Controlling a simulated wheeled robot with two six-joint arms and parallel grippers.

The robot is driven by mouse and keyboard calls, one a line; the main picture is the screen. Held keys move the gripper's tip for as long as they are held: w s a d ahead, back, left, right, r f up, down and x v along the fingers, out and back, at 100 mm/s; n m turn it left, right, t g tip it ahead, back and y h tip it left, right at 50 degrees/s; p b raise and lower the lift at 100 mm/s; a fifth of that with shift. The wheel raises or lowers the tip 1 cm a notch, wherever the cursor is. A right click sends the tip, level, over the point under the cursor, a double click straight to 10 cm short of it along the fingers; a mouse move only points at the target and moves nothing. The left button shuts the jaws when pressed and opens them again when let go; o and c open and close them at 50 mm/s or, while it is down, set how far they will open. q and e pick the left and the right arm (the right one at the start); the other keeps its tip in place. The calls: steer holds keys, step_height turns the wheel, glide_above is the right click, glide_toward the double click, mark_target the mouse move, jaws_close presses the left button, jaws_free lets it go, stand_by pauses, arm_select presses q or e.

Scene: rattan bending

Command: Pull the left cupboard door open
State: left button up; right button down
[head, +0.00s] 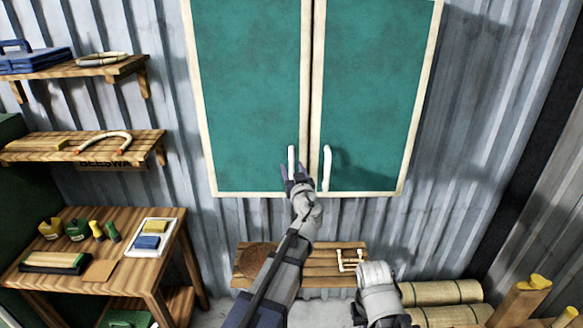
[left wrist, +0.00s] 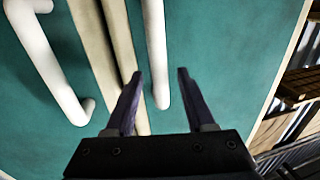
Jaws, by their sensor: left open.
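The cupboard has two green doors with cream frames. The left cupboard door (head: 245,90) is shut and shows in the left wrist view (left wrist: 225,50). Its white upright handle (head: 291,156) is near its lower inner edge. My left gripper (head: 290,170) is open at the handle's lower end. In the left wrist view, the handle (left wrist: 157,50) lies between the fingers of the gripper (left wrist: 160,75), with a gap visible on each side. I cannot tell how deep it sits between them. The right door (head: 370,90) is also shut, with its own white handle (head: 327,168).
Shelves (head: 85,146) and a workbench (head: 90,240) with tools stand at the left. A low wooden bench (head: 325,268) is below the cupboard, with rolled bundles (head: 440,293) at the lower right. Part of my right arm shows at the bottom. The space before the doors looks clear.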

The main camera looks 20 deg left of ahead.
arm_select(q)
steer(key=shift+x, duration=0.9)
steer(key=shift+c, duration=0.2)
jaws_close()
stand_by(0.5)
